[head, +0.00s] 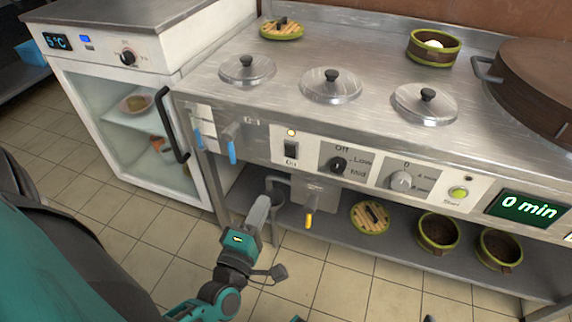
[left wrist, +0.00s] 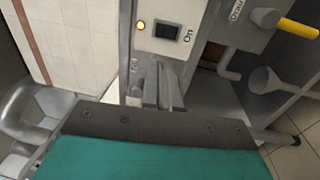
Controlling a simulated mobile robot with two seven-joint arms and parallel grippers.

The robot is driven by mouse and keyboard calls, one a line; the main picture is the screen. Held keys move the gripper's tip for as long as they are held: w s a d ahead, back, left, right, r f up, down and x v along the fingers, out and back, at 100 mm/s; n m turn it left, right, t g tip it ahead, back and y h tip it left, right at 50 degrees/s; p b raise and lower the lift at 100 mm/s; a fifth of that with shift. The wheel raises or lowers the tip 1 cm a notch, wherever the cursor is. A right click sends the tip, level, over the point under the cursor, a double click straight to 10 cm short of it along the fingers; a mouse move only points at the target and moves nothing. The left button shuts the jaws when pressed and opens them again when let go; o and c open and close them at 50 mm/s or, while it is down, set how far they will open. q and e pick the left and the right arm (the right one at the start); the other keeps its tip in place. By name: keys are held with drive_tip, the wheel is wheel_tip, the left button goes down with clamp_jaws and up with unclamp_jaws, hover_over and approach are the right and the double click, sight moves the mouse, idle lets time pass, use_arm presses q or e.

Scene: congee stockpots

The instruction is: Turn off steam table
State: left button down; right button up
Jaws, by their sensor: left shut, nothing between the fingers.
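The steam table (head: 230,105) has a front panel with a black rocker switch (head: 291,150) labelled On. A small amber light (head: 291,132) above the switch is lit. A black knob (head: 338,164) with Off, Low and Mid marks sits to its right; its exact setting is hard to read. My left gripper (head: 264,203) is shut and empty, below and left of the switch in the head view. In the left wrist view its fingers (left wrist: 161,88) point toward the panel, with the switch (left wrist: 167,31) beyond them, apart. My right gripper is not seen.
A glass-front cooler (head: 125,110) stands left. Blue-handled taps (head: 232,150) and a yellow-handled drain valve (head: 309,220) stick out near the switch. A grey knob (head: 401,180), a green button (head: 458,193) and a 0 min display (head: 528,207) are further right. Lids and baskets lie on the lower shelf.

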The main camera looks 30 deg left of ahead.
sight(288, 148)
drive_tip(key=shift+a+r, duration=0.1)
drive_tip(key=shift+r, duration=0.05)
use_arm(q)
drive_tip(key=shift+w, duration=0.1)
drive_tip(key=b+x, duration=0.2)
drive_tip(key=x, duration=1)
drive_tip(key=shift+w+a, duration=0.15)
drive_tip(key=shift+w, duration=0.45)
drive_tip(key=shift+w+a+r, duration=0.1)
drive_tip(key=shift+w+r, duration=0.05)
drive_tip(key=shift+w, duration=0.15)
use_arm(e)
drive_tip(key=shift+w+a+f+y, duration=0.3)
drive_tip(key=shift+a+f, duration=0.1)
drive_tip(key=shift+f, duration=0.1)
